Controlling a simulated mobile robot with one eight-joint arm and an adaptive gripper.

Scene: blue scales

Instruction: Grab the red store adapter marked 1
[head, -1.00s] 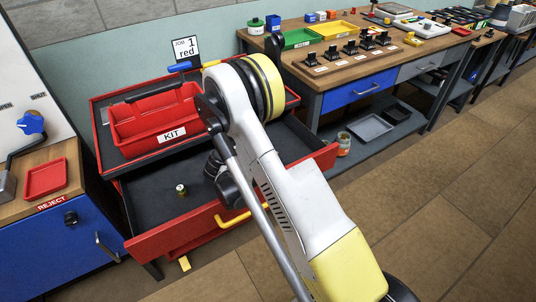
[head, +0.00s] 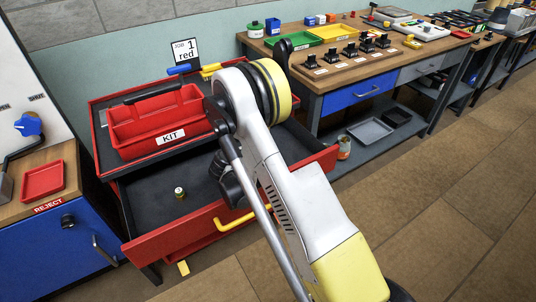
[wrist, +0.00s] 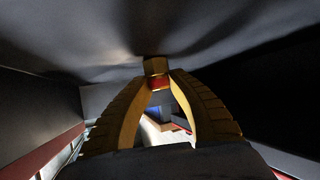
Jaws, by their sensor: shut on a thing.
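My gripper (wrist: 157,88) shows in the wrist view with its two yellow fingers closed at their tips on a small piece, the red adapter (wrist: 158,82). It has a red band and a brass-coloured end against a dark grey surface. Its marking cannot be read. In the head view my arm hides the gripper and the held piece at the open red drawer (head: 165,243).
A red KIT tote (head: 155,120) stands on the cabinet above the drawer, beside a "JOB 1 red" sign (head: 185,52). A red reject tray (head: 43,181) is at left. A workbench (head: 330,72) with trays and several black fixtures stands at right. The floor at right is clear.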

